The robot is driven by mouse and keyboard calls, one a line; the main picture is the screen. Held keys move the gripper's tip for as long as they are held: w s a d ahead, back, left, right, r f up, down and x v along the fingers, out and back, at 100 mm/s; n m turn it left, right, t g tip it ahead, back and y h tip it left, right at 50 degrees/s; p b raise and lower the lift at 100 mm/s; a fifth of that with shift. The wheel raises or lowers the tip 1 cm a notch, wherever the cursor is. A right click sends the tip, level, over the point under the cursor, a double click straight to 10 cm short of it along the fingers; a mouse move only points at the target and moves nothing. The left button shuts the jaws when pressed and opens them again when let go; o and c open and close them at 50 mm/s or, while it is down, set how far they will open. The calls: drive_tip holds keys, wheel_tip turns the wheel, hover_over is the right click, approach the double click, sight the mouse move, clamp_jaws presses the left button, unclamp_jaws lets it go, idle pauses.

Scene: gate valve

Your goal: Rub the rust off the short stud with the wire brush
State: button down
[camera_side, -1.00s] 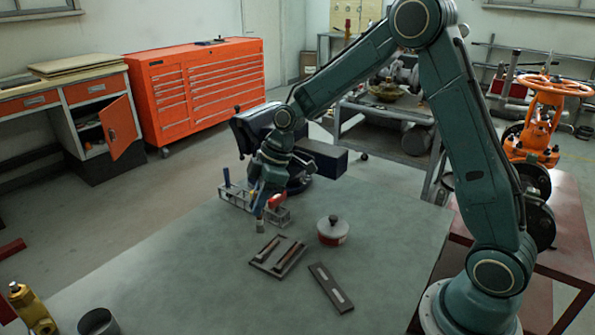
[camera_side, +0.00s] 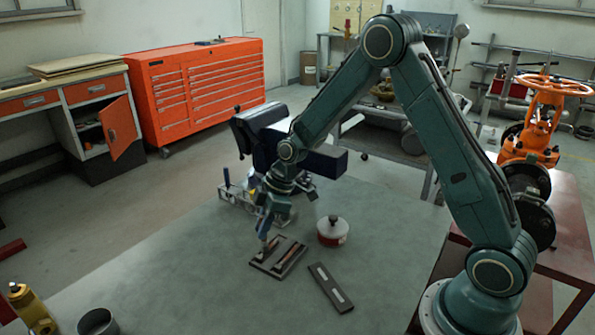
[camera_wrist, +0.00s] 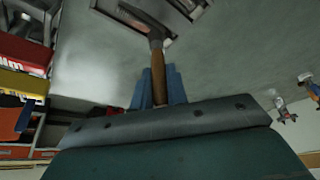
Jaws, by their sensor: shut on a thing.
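My gripper (camera_side: 267,213) points down over the bench and is shut on the wire brush (camera_side: 264,240). In the wrist view its blue fingers (camera_wrist: 160,88) hold the brush's brown handle (camera_wrist: 158,75), with the brush head pointing away from me. The dark stud tray (camera_side: 260,263) lies flat on the bench with two brownish studs in it. The brush's lower end is at the left stud, apparently the shorter one, and partly hides it. I cannot tell whether it touches. The right stud (camera_side: 288,258) is in clear view.
A lidded red and white pot (camera_side: 333,233) stands right of the tray. A dark flat bar with a pale label (camera_side: 331,288) lies in front. A metal rack (camera_side: 234,195) and a large vise (camera_side: 262,140) are behind my gripper. The bench's left front is mostly clear.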

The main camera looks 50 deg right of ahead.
drive_tip(key=d, duration=0.5)
drive_tip(key=shift+w+d+f, duration=0.2)
drive_tip(key=shift+d+f, duration=0.1)
drive_tip(key=shift+s+a+r, duration=0.1)
drive_tip(key=shift+s+a, duration=0.05)
drive_tip(key=shift+a, duration=1.5)
drive_tip(key=shift+s+a, duration=0.1)
drive_tip(key=shift+a, duration=1.55)
wheel_tip(320, 180, up, 8)
drive_tip(key=shift+r, duration=0.15)
drive_tip(key=shift+w, duration=0.15)
